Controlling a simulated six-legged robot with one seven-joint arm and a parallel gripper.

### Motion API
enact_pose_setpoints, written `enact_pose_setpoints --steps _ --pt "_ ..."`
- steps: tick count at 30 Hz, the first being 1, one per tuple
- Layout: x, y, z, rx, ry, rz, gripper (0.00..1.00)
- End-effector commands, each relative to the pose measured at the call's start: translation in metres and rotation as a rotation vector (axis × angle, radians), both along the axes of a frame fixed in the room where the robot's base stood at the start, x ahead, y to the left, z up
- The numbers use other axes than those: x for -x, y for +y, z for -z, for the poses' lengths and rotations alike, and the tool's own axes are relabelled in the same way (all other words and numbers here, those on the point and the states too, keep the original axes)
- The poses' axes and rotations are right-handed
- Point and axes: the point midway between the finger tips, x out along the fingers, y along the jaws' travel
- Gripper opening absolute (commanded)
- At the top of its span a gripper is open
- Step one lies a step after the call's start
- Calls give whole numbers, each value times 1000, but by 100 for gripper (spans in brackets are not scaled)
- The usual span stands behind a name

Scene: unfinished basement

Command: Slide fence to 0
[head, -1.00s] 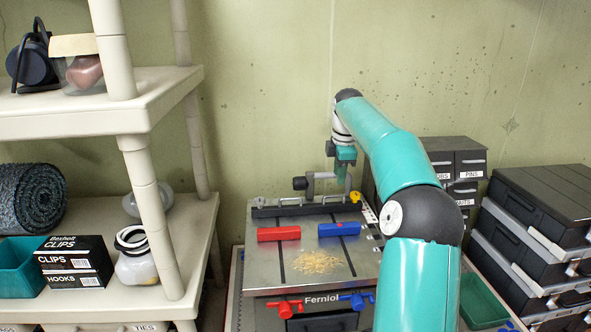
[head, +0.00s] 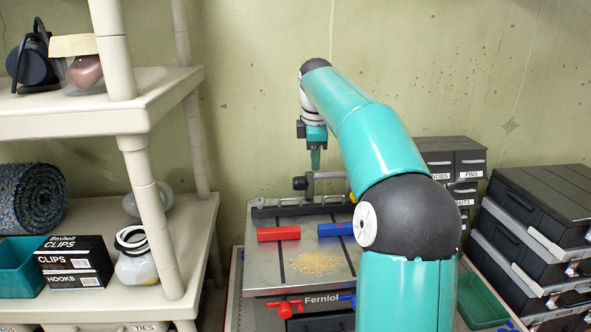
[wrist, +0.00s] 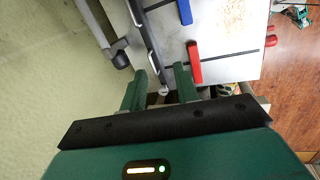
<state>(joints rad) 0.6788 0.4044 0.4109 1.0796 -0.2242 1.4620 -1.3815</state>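The bench machine marked "Ferniol" has a grey metal top (head: 262,262). A dark bar (head: 275,211), which looks like the fence, runs along its back edge; it also shows in the wrist view (wrist: 148,42). A grey bracket with a black knob (head: 299,183) rises behind it; the knob appears in the wrist view (wrist: 120,60). My gripper (head: 316,168) hangs above the bracket, pointing down. In the wrist view its two fingers (wrist: 160,78) are apart and empty, with a small pale knob low between them. The scale and the bar's right end are hidden by my arm.
A red block (head: 278,233) and a blue block (head: 336,229) lie on the top near a pile of sawdust (head: 318,263). A red clamp handle (head: 284,308) is at the front. Shelving (head: 160,290) stands left; black cases (head: 540,215) and a green bin (head: 481,300) stand right.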

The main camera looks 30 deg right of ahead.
Motion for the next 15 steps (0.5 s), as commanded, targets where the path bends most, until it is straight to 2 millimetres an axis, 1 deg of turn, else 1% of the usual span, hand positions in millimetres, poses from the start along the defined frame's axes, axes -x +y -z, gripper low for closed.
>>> enact_pose_setpoints --steps 1,7,12,15 --pt "4 11 -2 4 -4 11 31" --pt "19 43 -5 3 -28 75 31" --pt "36 67 -6 -6 -53 138 31" --pt "44 77 -5 -13 -66 169 31"
